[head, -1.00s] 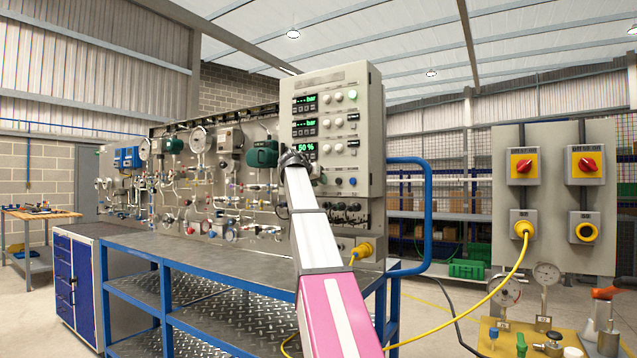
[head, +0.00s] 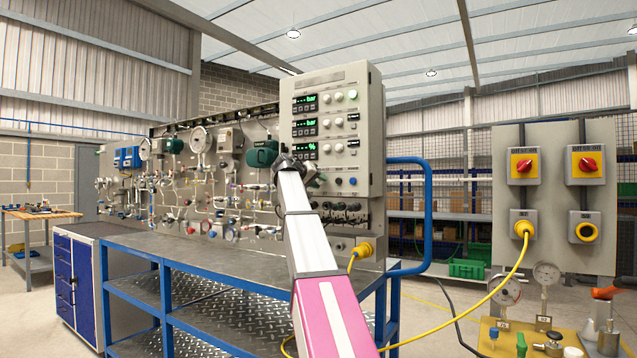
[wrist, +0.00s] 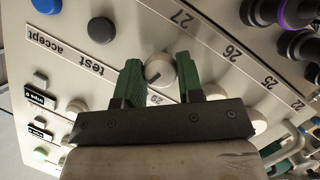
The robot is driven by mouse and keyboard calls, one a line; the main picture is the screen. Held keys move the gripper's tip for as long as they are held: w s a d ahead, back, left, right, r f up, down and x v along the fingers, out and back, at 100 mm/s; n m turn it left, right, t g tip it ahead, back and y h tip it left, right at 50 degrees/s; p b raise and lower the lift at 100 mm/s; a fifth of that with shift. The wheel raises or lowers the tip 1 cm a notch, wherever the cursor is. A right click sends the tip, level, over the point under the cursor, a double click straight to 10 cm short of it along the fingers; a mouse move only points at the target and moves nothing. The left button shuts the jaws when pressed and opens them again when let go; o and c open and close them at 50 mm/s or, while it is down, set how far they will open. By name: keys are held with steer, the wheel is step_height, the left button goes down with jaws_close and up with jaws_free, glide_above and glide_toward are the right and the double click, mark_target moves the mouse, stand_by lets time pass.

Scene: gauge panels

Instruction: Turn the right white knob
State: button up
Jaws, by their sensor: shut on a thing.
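A round white knob (wrist: 160,70) with a dark pointer line sits between the two green fingers of my gripper (wrist: 159,78) in the wrist view. The fingers are shut on its sides. The knob's pointer mark leans off the finger line. In the head view my gripper (head: 309,173) reaches the lower part of the grey control panel (head: 368,120) and hides the knob. White knobs in pairs show higher up, one (head: 338,97) at the right of the pair beside the top display.
Black knobs (wrist: 258,11) lie right. In the head view a workbench (head: 215,262) and a blue rail (head: 427,215) stand close to my arm.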

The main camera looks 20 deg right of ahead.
steer(key=shift+n+g+h, duration=0.4)
steer(key=shift+n+h, duration=0.2)
steer(key=shift+n, duration=0.5)
steer(key=o, duration=0.9)
steer(key=shift+a, duration=0.1)
steer(key=v, duration=1)
steer(key=shift+s+a, duration=0.1)
steer(key=shift+a, duration=0.25)
steer(key=shift+a, duration=0.1)
